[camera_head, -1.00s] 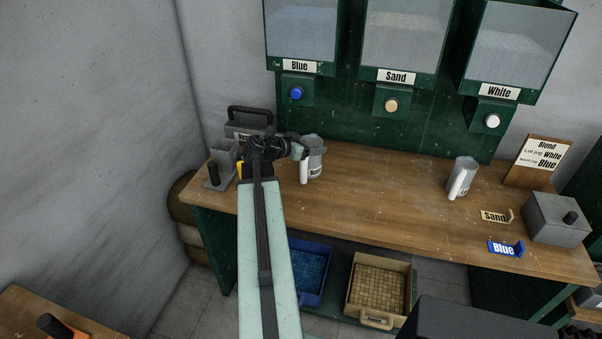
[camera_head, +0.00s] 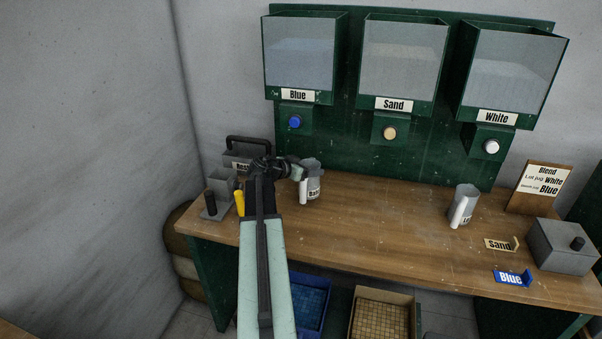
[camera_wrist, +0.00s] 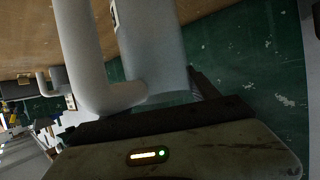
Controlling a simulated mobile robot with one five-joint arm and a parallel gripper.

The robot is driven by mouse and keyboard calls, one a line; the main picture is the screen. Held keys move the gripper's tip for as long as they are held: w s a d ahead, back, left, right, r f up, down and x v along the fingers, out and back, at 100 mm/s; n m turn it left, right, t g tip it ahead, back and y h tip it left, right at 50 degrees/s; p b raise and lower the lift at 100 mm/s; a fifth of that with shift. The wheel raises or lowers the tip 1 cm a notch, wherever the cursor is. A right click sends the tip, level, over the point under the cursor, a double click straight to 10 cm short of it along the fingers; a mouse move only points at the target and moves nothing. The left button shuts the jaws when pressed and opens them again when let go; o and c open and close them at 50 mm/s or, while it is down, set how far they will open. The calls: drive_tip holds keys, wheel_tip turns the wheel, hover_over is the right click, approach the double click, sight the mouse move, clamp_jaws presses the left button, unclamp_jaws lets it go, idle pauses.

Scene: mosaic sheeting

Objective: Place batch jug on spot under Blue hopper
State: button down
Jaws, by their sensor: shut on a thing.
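The batch jug (camera_head: 314,183), grey with a white handle and a label partly readable as "Ba", is upright at the left part of the bench, below the Blue hopper (camera_head: 301,52) and a little to its right. I cannot tell whether its base touches the bench. My gripper (camera_head: 298,172) is shut on the jug from the left. In the wrist view the jug (camera_wrist: 155,45) and its handle fill the space before the jaws; the fingertips are mostly hidden. The Blue hopper has a blue knob (camera_head: 295,122). The spot under it is not distinguishable.
The Sand hopper (camera_head: 404,55) and White hopper (camera_head: 514,70) hang to the right. Another jug (camera_head: 465,204) stands right on the bench (camera_head: 390,225). A grey toolbox (camera_head: 240,160) and a grey holder (camera_head: 220,188) are close left of my gripper. The bench middle is clear.

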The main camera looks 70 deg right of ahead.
sight(303, 161)
drive_tip(key=w+d, duration=0.2)
drive_tip(key=d, duration=0.1)
drive_tip(key=w+d, duration=0.1)
drive_tip(key=w, duration=0.1)
drive_tip(key=shift+d+f, duration=0.25)
drive_tip(key=shift+d, duration=0.1)
drive_tip(key=shift+w+d+f+b, duration=0.1)
drive_tip(key=shift+f+b, duration=0.95)
drive_tip(key=shift+b, duration=0.1)
drive_tip(key=shift+w+d+f+b, duration=0.1)
drive_tip(key=shift+f+b, duration=0.9)
drive_tip(key=shift+b, duration=0.1)
drive_tip(key=shift+c, duration=1)
unclamp_jaws()
drive_tip(key=shift+r, duration=0.1)
drive_tip(key=shift+r, duration=0.1)
drive_tip(key=p+v, duration=0.3)
drive_tip(key=v, duration=0.4)
drive_tip(key=shift+w+a, duration=0.15)
drive_tip(key=shift+a, duration=0.05)
